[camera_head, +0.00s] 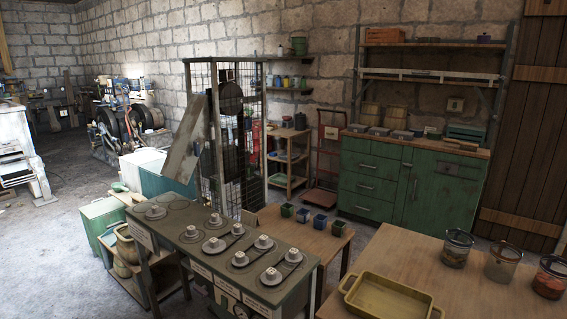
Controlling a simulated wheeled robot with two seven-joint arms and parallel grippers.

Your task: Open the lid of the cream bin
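A pale, cream-white bin (138,167) stands on the floor left of centre, behind the dark table with the metal parts. Its upper part shows; its lower part is partly hidden by the things in front. A teal box (167,185) stands against its right side. I cannot tell clearly whether its lid is open or shut. Neither of my grippers is in view.
A green box (100,212) stands in front of the bin. A dark table (205,268) with several round metal parts and a wooden table (465,295) with a yellow tray (388,299) fill the foreground. Open concrete floor (50,240) lies at left.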

